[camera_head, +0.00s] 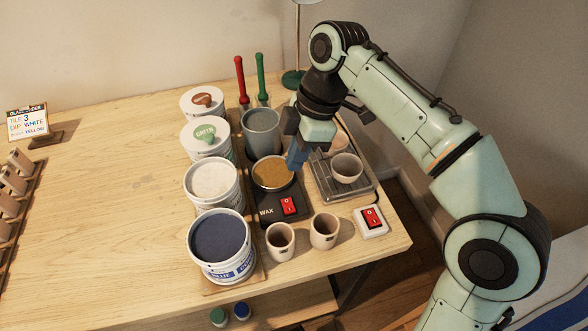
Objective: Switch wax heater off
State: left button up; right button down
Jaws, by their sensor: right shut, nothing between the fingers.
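The wax heater is a dark box (266,213) marked WAX, with a round pan of amber wax (272,173) on top. Its red rocker switch (289,206) is on the front right of the box. My right gripper (296,158) points down just above and behind the right edge of the wax pan, behind the switch and apart from it. It is shut and empty. My left gripper is not in view.
Two small cups (325,231) stand in front of the heater. A second red switch (372,218) sits on a white box at right, beside a wire rack (343,187) with cups. Glaze buckets (219,245) line the left. The table's left half is mostly clear.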

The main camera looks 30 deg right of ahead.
jog(key=shift+w+p+v, duration=0.15)
jog(key=shift+p+v, duration=0.1)
jog(key=shift+v, duration=0.6)
jog(key=shift+w+p+v, duration=0.15)
jog(key=shift+p+v, duration=0.1)
jog(key=shift+v, duration=0.6)
jog(key=shift+d, duration=0.1)
